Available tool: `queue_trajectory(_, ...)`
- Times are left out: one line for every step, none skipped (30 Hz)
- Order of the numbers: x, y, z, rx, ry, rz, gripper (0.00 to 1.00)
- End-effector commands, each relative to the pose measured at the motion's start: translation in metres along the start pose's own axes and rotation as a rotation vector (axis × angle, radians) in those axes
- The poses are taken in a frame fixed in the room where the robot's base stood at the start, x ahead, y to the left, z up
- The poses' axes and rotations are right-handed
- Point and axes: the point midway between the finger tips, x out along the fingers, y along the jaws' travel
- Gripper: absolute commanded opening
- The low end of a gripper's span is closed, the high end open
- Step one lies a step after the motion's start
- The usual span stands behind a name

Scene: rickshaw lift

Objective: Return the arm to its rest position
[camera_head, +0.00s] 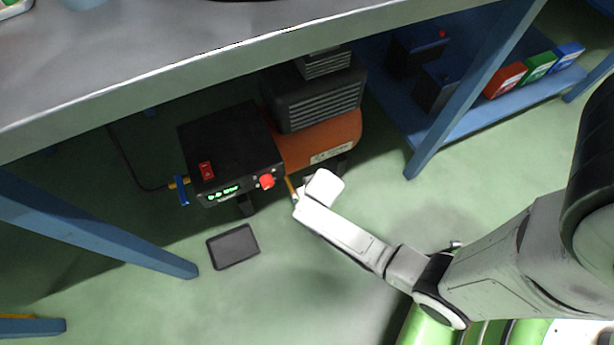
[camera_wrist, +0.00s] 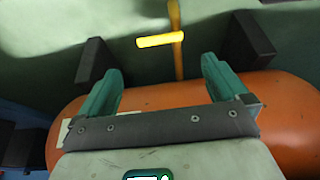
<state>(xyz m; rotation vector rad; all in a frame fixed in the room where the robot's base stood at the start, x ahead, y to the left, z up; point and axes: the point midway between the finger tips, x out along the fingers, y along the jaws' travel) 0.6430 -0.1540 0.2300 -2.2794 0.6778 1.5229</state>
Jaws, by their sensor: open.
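My arm (camera_head: 345,234) reaches in from the right, low under the bench, and its pale end is beside an orange tank (camera_head: 325,138). In the wrist view my gripper (camera_wrist: 160,66) has its two teal-padded fingers spread apart, with nothing held between them. The orange tank (camera_wrist: 282,115) lies under and around the gripper there. A yellow bar (camera_wrist: 160,40) and an upright yellow strip (camera_wrist: 177,60) show beyond the fingertips. The fingers are hard to make out in the head view, where a thin yellow piece (camera_head: 291,188) shows by the gripper end.
A black control box (camera_head: 230,150) with a red knob and green display stands left of the tank. The grey bench top (camera_head: 180,45) is overhead. Blue legs (camera_head: 470,95) stand at both sides. A dark flat plate (camera_head: 233,247) lies on the green floor, otherwise clear in front.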

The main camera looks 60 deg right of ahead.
Motion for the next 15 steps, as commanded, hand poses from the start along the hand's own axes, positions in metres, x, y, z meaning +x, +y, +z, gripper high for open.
queue_trajectory(-0.0075, 0.0005, -0.0002, 0.0, -0.001, 0.0, 1.0)
queue_trajectory(-0.0095, 0.0003, -0.0003, 0.0, 0.0, 0.0, 1.0)
queue_trajectory(-0.0115, 0.0002, -0.0004, 0.001, 0.0, 0.0, 1.0)
queue_trajectory(-0.0125, 0.0001, -0.0003, 0.001, 0.0, 0.0, 1.0)
queue_trajectory(-0.0131, 0.0001, -0.0001, 0.001, 0.0, 0.0, 1.0)
queue_trajectory(-0.0136, 0.0001, 0.0001, 0.001, 0.0, 0.0, 1.0)
queue_trajectory(-0.0137, 0.0001, 0.0003, 0.001, -0.001, 0.0, 1.0)
queue_trajectory(-0.0137, 0.0001, 0.0004, 0.001, -0.001, 0.0, 1.0)
queue_trajectory(-0.0135, 0.0001, 0.0005, 0.001, -0.001, 0.0, 1.0)
queue_trajectory(-0.0134, 0.0001, 0.0005, 0.001, -0.001, 0.0, 1.0)
queue_trajectory(-0.0133, 0.0001, 0.0005, 0.001, -0.001, 0.0, 1.0)
queue_trajectory(-0.0133, 0.0001, 0.0005, 0.001, -0.001, 0.0, 1.0)
queue_trajectory(-0.0132, 0.0001, 0.0005, 0.001, -0.001, 0.0, 1.0)
queue_trajectory(-0.0132, 0.0001, 0.0005, 0.001, -0.001, 0.0, 1.0)
queue_trajectory(-0.0132, 0.0001, 0.0004, 0.001, 0.0, 0.0, 1.0)
